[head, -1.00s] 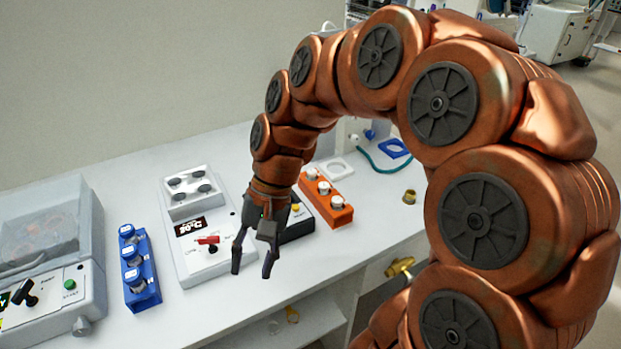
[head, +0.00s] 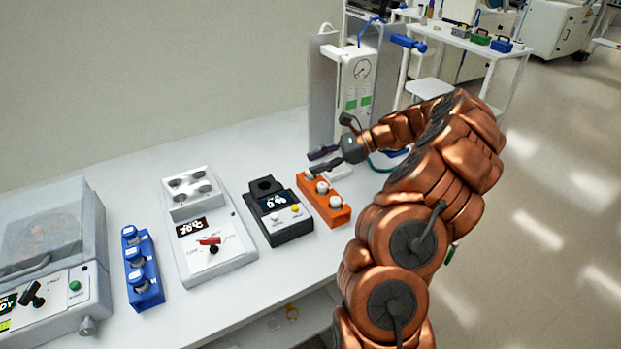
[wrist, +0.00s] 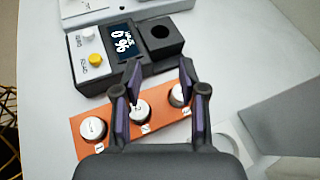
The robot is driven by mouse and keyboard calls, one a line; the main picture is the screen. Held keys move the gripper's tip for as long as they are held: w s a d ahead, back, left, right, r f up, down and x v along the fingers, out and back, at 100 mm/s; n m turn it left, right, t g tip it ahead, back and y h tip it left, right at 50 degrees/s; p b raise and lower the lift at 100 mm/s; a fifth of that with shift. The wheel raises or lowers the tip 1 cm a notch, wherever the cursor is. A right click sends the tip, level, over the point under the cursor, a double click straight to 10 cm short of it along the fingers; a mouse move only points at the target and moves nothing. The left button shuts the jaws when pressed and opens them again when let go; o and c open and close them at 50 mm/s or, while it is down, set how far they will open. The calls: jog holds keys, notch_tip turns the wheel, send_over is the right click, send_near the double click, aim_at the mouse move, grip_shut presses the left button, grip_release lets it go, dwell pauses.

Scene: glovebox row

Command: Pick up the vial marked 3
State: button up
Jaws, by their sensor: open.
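An orange rack (head: 340,216) holds three white-capped vials in a row. The rack also shows in the wrist view (wrist: 112,121). There, the left vial (wrist: 93,129) seems to bear a 1 and the middle vial (wrist: 139,110) seems to bear a 2. In the head view this far vial (head: 309,174) is close to my fingertips. My gripper (head: 311,161) is open and empty. In the wrist view its fingers (wrist: 160,82) span the middle and far vials.
A black device with a display (head: 280,222) stands left of the orange rack. Further left are a white heater (head: 228,264), a blue rack of vials (head: 151,296) and a grey machine (head: 92,300). A gauge cabinet (head: 360,95) stands behind my gripper. Bare table lies before the devices.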

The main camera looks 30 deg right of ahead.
aim_at(310, 180)
jog(key=d+f+m, duration=0.1)
jog(key=d, duration=0.1)
jog(key=d+f+m+t, duration=0.1)
jog(key=d, duration=0.1)
jog(key=s+d+f+m+t, duration=0.1)
jog(key=d, duration=0.1)
jog(key=shift+d+h, duration=0.3)
jog(key=shift+d, duration=0.05)
jog(key=p+x, duration=0.3)
jog(key=x, duration=0.3)
jog(key=shift+a+f, duration=0.1)
jog(key=shift+a, duration=0.15)
jog(key=shift+w+a+f, duration=0.3)
jog(key=shift+w+a, duration=0.05)
grip_shut()
